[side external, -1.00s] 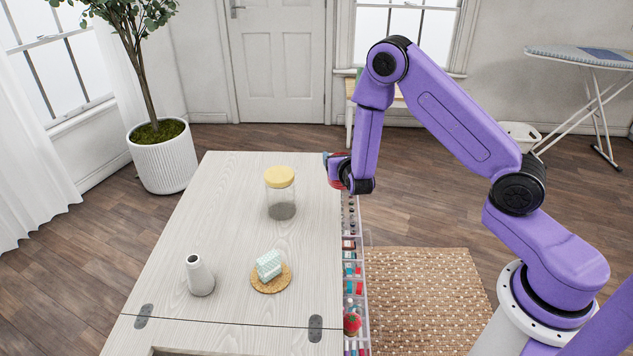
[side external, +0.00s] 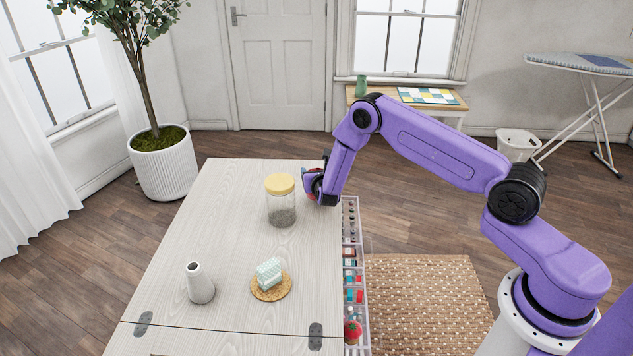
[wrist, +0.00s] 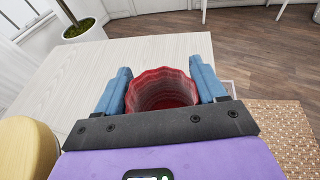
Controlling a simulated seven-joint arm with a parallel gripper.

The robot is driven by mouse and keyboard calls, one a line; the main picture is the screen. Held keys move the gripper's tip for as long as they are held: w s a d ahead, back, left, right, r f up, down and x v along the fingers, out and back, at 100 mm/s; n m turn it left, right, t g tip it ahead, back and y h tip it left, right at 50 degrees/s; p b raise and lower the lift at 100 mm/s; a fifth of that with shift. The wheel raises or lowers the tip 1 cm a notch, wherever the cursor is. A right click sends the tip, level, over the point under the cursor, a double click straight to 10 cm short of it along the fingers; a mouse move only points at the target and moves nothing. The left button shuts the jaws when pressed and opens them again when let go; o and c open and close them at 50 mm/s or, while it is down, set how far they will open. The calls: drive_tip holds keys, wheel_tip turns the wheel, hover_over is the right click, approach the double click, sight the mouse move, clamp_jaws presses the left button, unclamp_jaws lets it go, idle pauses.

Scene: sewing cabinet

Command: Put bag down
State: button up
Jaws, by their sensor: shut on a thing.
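My gripper (wrist: 162,88) is shut on a red, ribbed, open-topped round bag (wrist: 163,95), seen between its blue fingers in the wrist view. In the side view, my gripper (side external: 313,187) is at the far right part of the pale wooden cabinet top (side external: 235,215), right of the glass jar. Only a little red of the bag shows there; the rest is hidden by the gripper. I cannot tell whether the bag touches the top.
The yellow-lidded jar (side external: 281,208) stands close left of my gripper. A patterned pale block (side external: 269,271) on a round woven coaster (side external: 270,291) and a grey-white vase (side external: 200,284) are nearer. An open compartmented drawer (side external: 353,265) runs along the right edge. The top's left side is clear.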

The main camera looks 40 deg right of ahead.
drive_tip(key=shift+f, duration=1.5)
drive_tip(key=shift+f, duration=0.15)
drive_tip(key=o, duration=1)
drive_tip(key=shift+o, duration=0.2)
